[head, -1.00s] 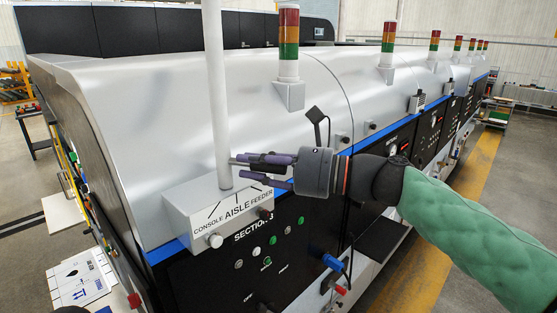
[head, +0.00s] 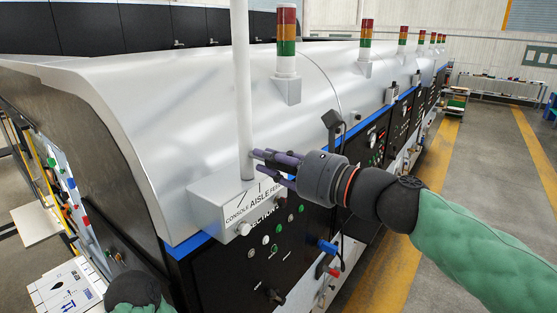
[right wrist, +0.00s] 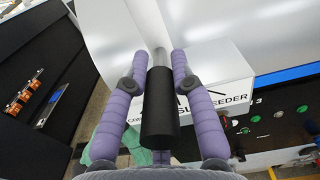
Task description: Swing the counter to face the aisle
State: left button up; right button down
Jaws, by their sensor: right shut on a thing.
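A white upright post (head: 243,95) rises from a grey box (head: 222,208) with console, aisle and feeder marks, and its top is out of view. No counter face shows; any head on the post is above the picture. My right gripper (head: 268,160) is right beside the post, just above the box. In the right wrist view a black cylindrical grip (right wrist: 160,108) on a short metal rod lies between the purple fingers of my right gripper (right wrist: 163,75), which is shut on it.
The long silver machine hood (head: 170,100) runs behind the post, with signal lights (head: 286,40) along it. Below is a black panel with buttons and a blue knob (head: 327,246). The aisle floor (head: 480,165) at right is open.

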jog(key=shift+a+f, duration=0.1)
jog(key=shift+f, duration=0.1)
jog(key=c, duration=1)
grip_release()
jog(key=shift+c, duration=0.2)
jog(key=shift+r, duration=0.15)
jog(key=v, duration=1.2)
